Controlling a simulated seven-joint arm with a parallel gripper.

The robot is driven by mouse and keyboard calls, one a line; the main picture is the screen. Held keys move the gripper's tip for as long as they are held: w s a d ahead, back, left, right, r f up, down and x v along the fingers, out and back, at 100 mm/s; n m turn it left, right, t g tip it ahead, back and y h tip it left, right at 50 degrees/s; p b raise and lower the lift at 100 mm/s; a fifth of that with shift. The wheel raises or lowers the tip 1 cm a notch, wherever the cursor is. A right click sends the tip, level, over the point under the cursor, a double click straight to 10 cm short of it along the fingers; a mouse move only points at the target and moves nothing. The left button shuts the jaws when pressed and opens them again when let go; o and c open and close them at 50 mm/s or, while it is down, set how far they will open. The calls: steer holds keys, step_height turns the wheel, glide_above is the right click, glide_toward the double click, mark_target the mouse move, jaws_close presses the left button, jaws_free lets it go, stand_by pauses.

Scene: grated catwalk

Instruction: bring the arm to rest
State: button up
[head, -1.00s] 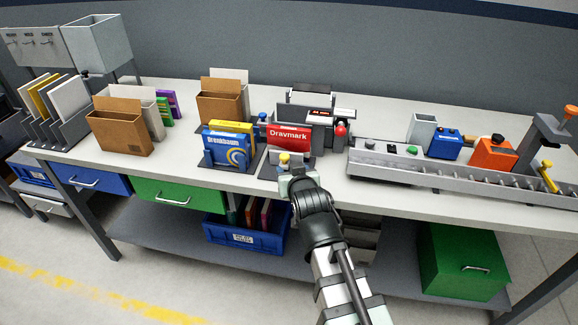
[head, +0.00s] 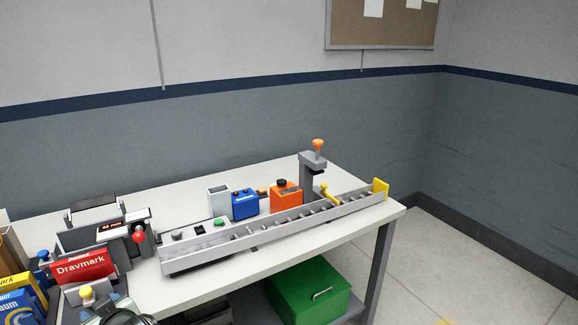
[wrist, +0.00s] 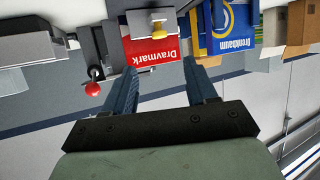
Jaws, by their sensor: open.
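My gripper (wrist: 160,68) shows in the wrist view with its two blue-grey fingers spread apart and nothing between them. Beyond the fingertips is the red Dravmark box (wrist: 150,50), with a yellow knob (wrist: 158,28) in front of it. In the head view the same red box (head: 85,267) is at the lower left, and only a dark piece of my arm shows at the bottom edge. Most of my arm is out of that view.
A red ball handle (head: 139,237) sticks up nearby. A long grey rail (head: 280,232) runs along the workbench (head: 190,292), with blue and orange units behind it. Floor is clear at the right.

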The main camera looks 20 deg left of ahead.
steer(key=s+d+f+g+h, duration=0.1)
steer(key=d+f+h, duration=0.35)
steer(key=f, duration=0.35)
steer(key=s+d+f+g+h, duration=0.1)
steer(key=d+f+g+h, duration=0.15)
steer(key=d+f, duration=0.45)
steer(key=w+d+f+m+g+h, duration=0.1)
steer(key=w+d+f+m+h, duration=0.2)
steer(key=d+f, duration=0.9)
steer(key=w+d+f+m+g+h, duration=0.1)
steer(key=w+d+f+m+h, duration=0.15)
steer(key=w+d+f, duration=0.7)
steer(key=s+d+f+m+g, duration=0.2)
steer(key=s+d+f, duration=0.3)
steer(key=d, duration=0.6)
steer(key=s+d+f+m+g, duration=0.2)
steer(key=s+d+f, duration=0.3)
steer(key=d+f, duration=0.3)
steer(key=s+d+f+m+g, duration=0.2)
steer(key=s+d+f+m, duration=0.2)
steer(key=d, duration=1.1)
steer(key=x, duration=0.3)
steer(key=shift+d, duration=0.2)
